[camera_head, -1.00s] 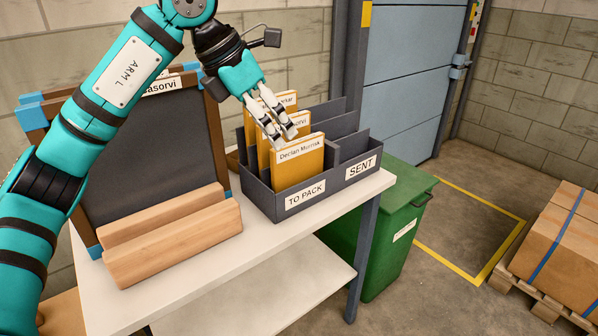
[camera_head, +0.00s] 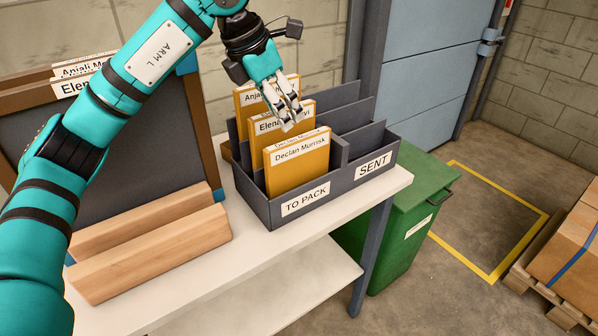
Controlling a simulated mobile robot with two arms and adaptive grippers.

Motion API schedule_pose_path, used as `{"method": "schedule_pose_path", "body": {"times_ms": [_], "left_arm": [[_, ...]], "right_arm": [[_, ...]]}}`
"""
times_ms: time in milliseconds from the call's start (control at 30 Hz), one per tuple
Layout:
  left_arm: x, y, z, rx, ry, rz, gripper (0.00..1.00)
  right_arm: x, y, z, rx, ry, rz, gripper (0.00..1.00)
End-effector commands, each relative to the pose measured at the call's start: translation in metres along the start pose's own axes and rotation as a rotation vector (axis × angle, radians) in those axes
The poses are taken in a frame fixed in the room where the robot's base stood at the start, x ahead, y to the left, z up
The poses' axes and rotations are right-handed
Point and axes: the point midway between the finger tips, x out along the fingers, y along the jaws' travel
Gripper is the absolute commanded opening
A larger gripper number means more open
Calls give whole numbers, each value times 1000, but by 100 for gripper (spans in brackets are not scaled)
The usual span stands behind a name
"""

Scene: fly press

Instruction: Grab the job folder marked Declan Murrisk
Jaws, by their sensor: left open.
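The orange job folder marked Declan Murrisk (camera_head: 298,172) stands upright at the front of the TO PACK side of a grey sorter (camera_head: 262,207). A second label strip, partly covered, shows just above its label. Behind it stand an orange folder marked Elena (camera_head: 262,143), its surname partly hidden by my fingers, and one marked Anja (camera_head: 247,98), the rest hidden. My left gripper (camera_head: 291,119) is open, pointing down, just above and behind the Declan Murrisk folder's top edge, in front of the Elena folder. I see nothing between its fingers. My right gripper is out of view.
The SENT side (camera_head: 374,163) of the sorter shows no folders. The sorter stands on a white table (camera_head: 250,255) beside a wooden block rack (camera_head: 150,242) and a dark framed board (camera_head: 130,160). A green bin (camera_head: 400,225) stands right of the table.

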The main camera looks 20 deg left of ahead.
Motion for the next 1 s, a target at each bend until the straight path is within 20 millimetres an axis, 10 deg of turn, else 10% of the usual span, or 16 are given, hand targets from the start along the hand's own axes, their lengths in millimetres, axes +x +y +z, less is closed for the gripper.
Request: {"method": "schedule_pose_path", "body": {"times_ms": [467,1000], "left_arm": [[60,0,-1,1,2,-1,44],[108,-1,-3,1,0,-1,44]], "right_arm": [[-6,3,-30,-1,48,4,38],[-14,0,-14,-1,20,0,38]]}}
